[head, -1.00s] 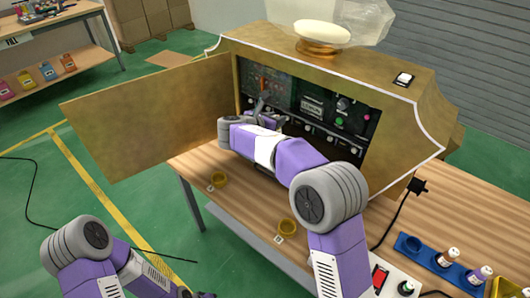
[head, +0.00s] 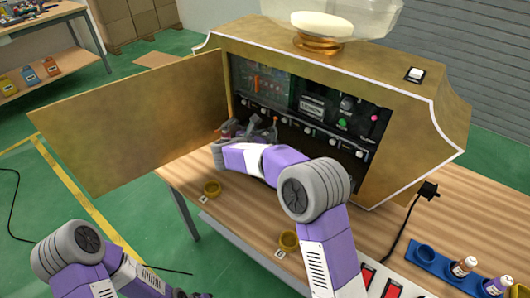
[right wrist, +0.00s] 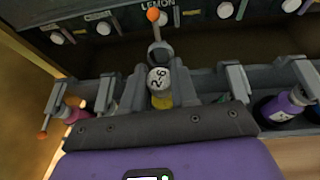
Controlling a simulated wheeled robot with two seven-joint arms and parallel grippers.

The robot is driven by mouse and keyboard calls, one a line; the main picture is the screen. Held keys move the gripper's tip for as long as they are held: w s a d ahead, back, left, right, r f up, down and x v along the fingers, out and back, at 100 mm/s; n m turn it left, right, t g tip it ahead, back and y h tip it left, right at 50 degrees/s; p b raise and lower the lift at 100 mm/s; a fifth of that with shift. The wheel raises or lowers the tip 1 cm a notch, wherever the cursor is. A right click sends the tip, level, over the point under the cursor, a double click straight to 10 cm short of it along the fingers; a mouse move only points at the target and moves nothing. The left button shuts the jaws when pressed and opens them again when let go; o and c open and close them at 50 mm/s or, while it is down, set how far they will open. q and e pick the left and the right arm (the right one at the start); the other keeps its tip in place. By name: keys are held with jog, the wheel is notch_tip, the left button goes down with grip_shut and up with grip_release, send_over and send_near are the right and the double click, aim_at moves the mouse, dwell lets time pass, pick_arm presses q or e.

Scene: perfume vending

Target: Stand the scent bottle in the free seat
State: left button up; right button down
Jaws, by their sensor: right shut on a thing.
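In the right wrist view, my right gripper (right wrist: 160,88) is shut on a scent bottle (right wrist: 161,80) with a marked white cap and a yellow body. Its fingers stand on either side of the bottle. A grey round holder with an orange-tipped lever (right wrist: 153,15) is just beyond the bottle; whether the bottle touches it I cannot tell. In the head view my right gripper (head: 250,130) is inside the open golden cabinet (head: 330,70), near its left side, and the bottle is not clear. My left arm shows at bottom left, but its fingers are not visible.
A grey rail holds a pink bottle (right wrist: 74,112) at left and a purple bottle (right wrist: 283,107) at right. The cabinet's door (head: 130,120) stands open left. Knobs line the panel above.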

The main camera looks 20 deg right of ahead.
notch_tip(320, 180, down, 6)
jog(key=shift+b, duration=0.95)
jog(key=shift+f, duration=0.1)
jog(key=c, duration=0.9)
grip_release()
jog(key=shift+o, duration=0.2)
jog(key=p+v, duration=0.2)
jog(key=v, duration=1)
jog(key=shift+p, duration=0.4)
